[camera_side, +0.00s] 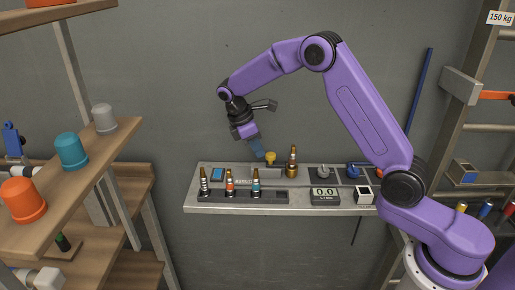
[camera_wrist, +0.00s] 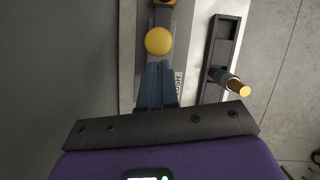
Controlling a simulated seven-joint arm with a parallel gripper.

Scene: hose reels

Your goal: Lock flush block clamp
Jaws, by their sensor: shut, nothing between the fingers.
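The flush block (camera_side: 262,170) appears to be the grey block at the back of the shelf, with a small printed label. A yellow ball knob (camera_side: 270,157), apparently the clamp's handle, stands up from it; the knob also shows in the wrist view (camera_wrist: 158,41). My gripper (camera_side: 259,153) is shut and empty, its blue fingers pointing down just left of the knob. In the wrist view the fingertips (camera_wrist: 159,66) lie side by side just below the knob in the picture. I cannot tell whether they touch it. The clamp's lower parts are mostly hidden.
A brass-topped fitting (camera_side: 292,161) stands right of the knob. Several hose connectors stand in a dark tray (camera_side: 275,196) in front; one with a teal band (camera_wrist: 231,83) shows in the wrist view.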

